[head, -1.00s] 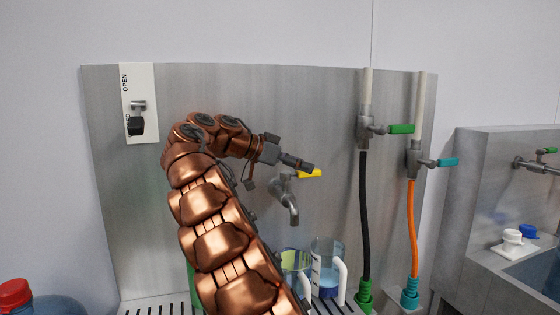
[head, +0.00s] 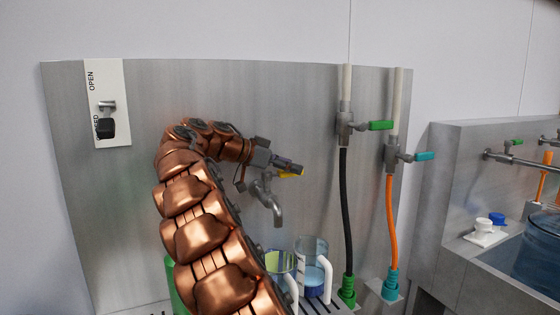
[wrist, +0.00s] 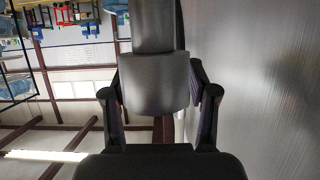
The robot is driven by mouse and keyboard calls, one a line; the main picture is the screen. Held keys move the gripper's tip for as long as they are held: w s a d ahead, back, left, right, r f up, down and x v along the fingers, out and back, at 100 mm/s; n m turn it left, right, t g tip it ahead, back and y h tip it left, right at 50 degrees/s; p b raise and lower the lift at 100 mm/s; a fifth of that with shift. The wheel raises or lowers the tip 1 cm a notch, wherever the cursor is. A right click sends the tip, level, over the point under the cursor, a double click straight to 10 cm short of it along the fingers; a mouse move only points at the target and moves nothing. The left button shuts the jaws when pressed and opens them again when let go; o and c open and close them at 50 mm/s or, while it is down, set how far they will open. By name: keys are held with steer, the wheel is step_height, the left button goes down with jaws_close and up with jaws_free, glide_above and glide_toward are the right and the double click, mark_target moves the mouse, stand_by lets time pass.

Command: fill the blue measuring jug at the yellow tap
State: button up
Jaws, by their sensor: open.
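The tap (head: 277,208) is grey with a yellow handle (head: 293,175) and sticks out from the steel back panel. My gripper (head: 292,167) is at the handle and partly covers it in the head view. In the wrist view the open fingers (wrist: 160,108) stand on either side of a grey rounded metal part (wrist: 155,82); contact is not clear. Two clear jugs stand side by side below the tap. The right jug (head: 313,272) has a white handle and blue in its lower part. The left jug (head: 280,262) looks greenish and is partly hidden by my arm.
Green-handled (head: 381,125) and teal-handled (head: 426,157) valves with a black hose (head: 346,210) and an orange hose (head: 391,220) are to the right. A lever plate (head: 107,80) marked OPEN is at the left. A sink with a blue bottle (head: 540,250) stands far right.

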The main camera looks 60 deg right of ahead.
steer(key=shift+x, duration=1.3)
steer(key=shift+c, duration=0.4)
jaws_close()
